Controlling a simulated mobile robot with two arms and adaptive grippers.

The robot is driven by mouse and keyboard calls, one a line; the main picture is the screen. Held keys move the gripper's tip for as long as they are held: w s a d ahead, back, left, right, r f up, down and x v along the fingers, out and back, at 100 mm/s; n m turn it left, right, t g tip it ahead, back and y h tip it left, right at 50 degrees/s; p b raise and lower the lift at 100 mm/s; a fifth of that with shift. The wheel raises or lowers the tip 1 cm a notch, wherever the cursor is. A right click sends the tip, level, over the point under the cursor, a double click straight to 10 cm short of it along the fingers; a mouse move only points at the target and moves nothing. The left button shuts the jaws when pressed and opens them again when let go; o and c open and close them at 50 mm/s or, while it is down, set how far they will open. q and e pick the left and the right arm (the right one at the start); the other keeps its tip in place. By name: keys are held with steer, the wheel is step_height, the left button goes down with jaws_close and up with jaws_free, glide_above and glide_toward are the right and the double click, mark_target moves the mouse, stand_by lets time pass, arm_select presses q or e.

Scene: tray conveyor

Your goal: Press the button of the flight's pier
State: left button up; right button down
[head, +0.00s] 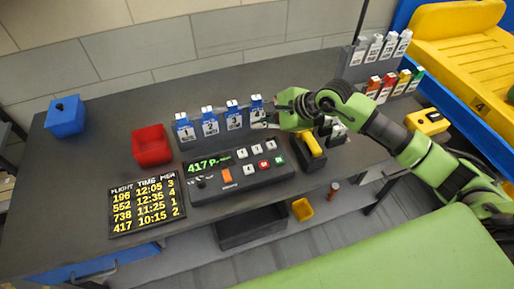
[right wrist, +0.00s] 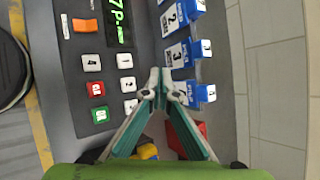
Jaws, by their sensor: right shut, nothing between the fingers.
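The dark console (head: 215,193) stands on the grey table, its green display (head: 208,163) reading "417 P-". It has white number keys (head: 256,149), a red key (head: 264,165) and a green key (head: 279,161); these also show in the right wrist view, with a white key (right wrist: 124,60) left of the fingertips. The flight board (head: 147,205) lists 417, 10:15, with 2 in its last column. My right gripper (head: 270,119) is shut and empty, beyond the keys near the blue block marked 4 (head: 257,107). In the right wrist view the fingertips (right wrist: 163,88) meet between keys and blue blocks. My left gripper is out of view.
Several numbered blue blocks (head: 210,121) stand behind the console. A red bin (head: 151,145) and blue box (head: 65,116) are to the left. A yellow-handled item (head: 312,144) stands right of the console.

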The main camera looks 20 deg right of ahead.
mark_target(259, 149)
step_height(259, 149, down, 8)
steer(key=b, duration=0.4)
steer(key=shift+f+b, duration=0.4)
steer(key=shift+b, duration=0.2)
stand_by(0.9)
steer(key=shift+f+b, duration=0.35)
steer(key=shift+b, duration=0.2)
steer(key=shift+f+b, duration=0.55)
stand_by(0.5)
stand_by(0.4)
steer(key=shift+r+p, duration=0.4)
steer(key=shift+r, duration=0.55)
steer(key=shift+r, duration=0.1)
